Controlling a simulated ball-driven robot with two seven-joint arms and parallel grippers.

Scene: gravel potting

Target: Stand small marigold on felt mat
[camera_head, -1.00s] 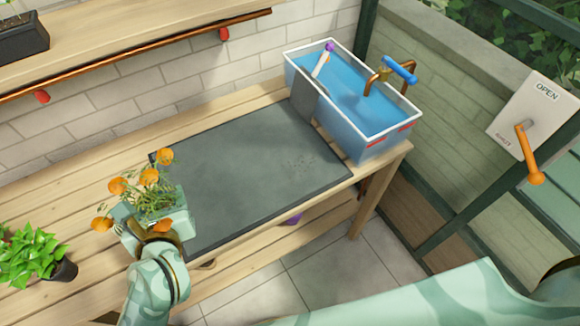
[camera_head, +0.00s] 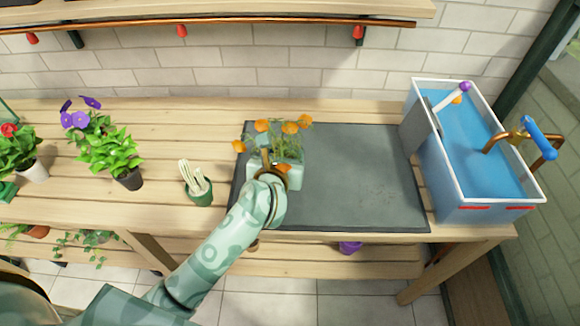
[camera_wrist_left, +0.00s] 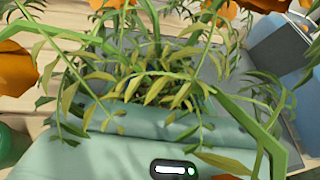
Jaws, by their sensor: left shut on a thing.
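The small marigold (camera_head: 290,128) has orange blooms and thin green leaves. My left gripper (camera_head: 272,160), pale green, is shut on it over the left part of the dark grey felt mat (camera_head: 350,180). The marigold's pot is hidden by the gripper, so I cannot tell whether it touches the mat. In the left wrist view the marigold's leaves (camera_wrist_left: 165,85) fill the middle, above the pale green gripper body, and blooms show at the top and left. The plant looks roughly upright. My right gripper is not in view.
Left of the mat stand a small green pot (camera_head: 198,190), a leafy plant (camera_head: 112,152), a purple flower (camera_head: 80,115) and a red-flowered plant (camera_head: 15,150). The mat's middle and right are clear.

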